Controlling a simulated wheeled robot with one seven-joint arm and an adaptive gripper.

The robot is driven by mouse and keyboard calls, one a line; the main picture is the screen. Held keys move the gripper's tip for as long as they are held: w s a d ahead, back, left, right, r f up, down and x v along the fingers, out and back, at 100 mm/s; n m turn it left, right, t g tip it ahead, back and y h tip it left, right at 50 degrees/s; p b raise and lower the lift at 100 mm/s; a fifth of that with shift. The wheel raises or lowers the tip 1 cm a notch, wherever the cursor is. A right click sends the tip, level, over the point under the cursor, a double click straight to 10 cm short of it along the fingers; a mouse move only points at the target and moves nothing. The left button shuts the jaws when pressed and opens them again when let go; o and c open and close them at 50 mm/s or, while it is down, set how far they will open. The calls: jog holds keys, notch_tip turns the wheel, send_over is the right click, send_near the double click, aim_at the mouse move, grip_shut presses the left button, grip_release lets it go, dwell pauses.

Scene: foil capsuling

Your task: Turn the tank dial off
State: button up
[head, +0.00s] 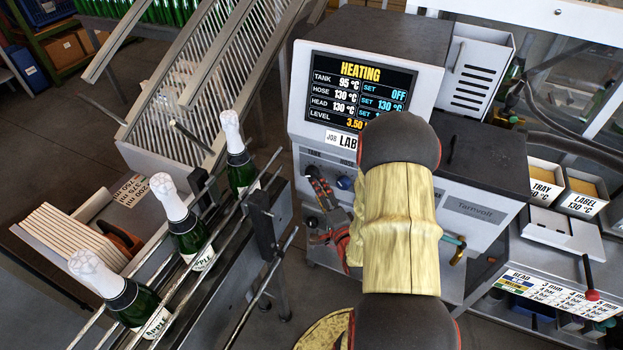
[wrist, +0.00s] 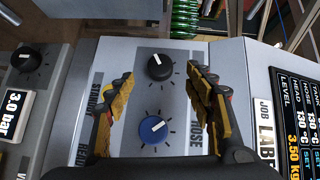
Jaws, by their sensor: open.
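The tank dial (wrist: 160,67) is a round black knob on the grey panel in the wrist view, its white pointer toward the upper left. My gripper (wrist: 159,78) is open, with one finger on each side of the dial; I cannot tell whether either touches it. A blue dial (wrist: 153,130) sits below it, beside the HOSE label. In the head view the screen (head: 361,90) reads HEATING, tank 95 °C, set OFF, with hose and head at 130 °C.
Several foil-topped bottles (head: 188,222) stand between rails left of the machine. Another black knob (wrist: 26,59) and a 3.0 bar readout (wrist: 14,104) are left in the wrist view. Tray and label boxes (head: 583,192) are at the right.

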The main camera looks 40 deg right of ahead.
aim_at(310, 176)
jog(key=b+x, duration=0.1)
jog(key=x, duration=0.6)
jog(key=shift+w, duration=0.15)
jog(key=shift+c, duration=0.4)
jog(key=c, duration=1.1)
jog(key=shift+o, duration=0.2)
jog(key=shift+r+n+g+p, duration=0.15)
jog(key=shift+n+g+p, duration=0.15)
jog(key=shift+p, duration=0.25)
jog(key=shift+n+g, duration=0.3)
jog(key=o, duration=1.1)
jog(key=shift+o, duration=0.2)
